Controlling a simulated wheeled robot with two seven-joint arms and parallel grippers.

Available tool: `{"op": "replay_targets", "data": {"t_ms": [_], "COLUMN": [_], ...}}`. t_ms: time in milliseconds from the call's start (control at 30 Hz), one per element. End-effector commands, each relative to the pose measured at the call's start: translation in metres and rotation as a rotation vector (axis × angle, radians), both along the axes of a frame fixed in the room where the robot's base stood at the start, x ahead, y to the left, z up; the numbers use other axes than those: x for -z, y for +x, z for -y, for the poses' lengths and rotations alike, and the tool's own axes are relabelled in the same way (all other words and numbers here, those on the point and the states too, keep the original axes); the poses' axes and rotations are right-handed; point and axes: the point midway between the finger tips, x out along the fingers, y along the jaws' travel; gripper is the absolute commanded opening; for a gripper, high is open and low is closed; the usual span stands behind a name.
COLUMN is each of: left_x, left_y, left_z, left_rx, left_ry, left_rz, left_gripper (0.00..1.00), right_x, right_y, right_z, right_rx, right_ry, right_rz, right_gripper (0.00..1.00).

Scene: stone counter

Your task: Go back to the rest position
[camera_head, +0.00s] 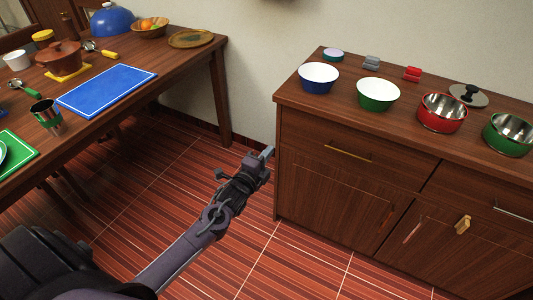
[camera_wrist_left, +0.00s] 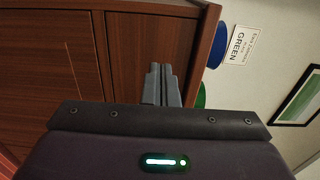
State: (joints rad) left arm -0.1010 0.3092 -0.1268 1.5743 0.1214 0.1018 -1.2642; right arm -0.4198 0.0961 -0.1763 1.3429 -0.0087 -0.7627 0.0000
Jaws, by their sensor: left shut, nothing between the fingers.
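My left gripper (camera_head: 268,153) is shut and empty, held in the air beside the left end of the wooden cabinet (camera_head: 330,185). In the left wrist view its two fingers (camera_wrist_left: 162,84) lie together, with the cabinet (camera_wrist_left: 60,50) behind them and the picture turned on its side. My right gripper does not show in either view.
On the cabinet stand a blue bowl (camera_head: 319,79), a green bowl (camera_head: 378,95), a red pot (camera_head: 441,114) and a green pot (camera_head: 508,135). A wooden table (camera_head: 185,60) at the left holds a blue mat (camera_head: 106,90). Striped floor (camera_head: 150,180) lies open between them.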

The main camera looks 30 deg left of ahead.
Motion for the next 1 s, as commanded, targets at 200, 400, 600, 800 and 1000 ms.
{"op": "replay_targets", "data": {"t_ms": [200,400,600,800,1000], "left_x": [0.0,0.045,0.168,0.27,0.325], "left_y": [-0.006,-0.02,-0.085,-0.184,-0.269], "left_z": [0.0,0.004,0.02,0.045,0.066], "left_rx": [0.0,-0.023,-0.172,-0.446,-0.716], "left_ry": [0.0,-0.124,-0.491,-0.819,-1.003], "left_rz": [0.0,-0.133,-0.517,-0.868,-1.081], "left_gripper": [0.0,0.0,0.0,0.0,0.0], "right_x": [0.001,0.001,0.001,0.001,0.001], "right_y": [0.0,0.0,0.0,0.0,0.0], "right_z": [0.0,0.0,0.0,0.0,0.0], "right_rx": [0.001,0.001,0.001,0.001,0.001], "right_ry": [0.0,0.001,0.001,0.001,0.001], "right_rz": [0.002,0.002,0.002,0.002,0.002], "right_gripper": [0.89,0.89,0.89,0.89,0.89]}}
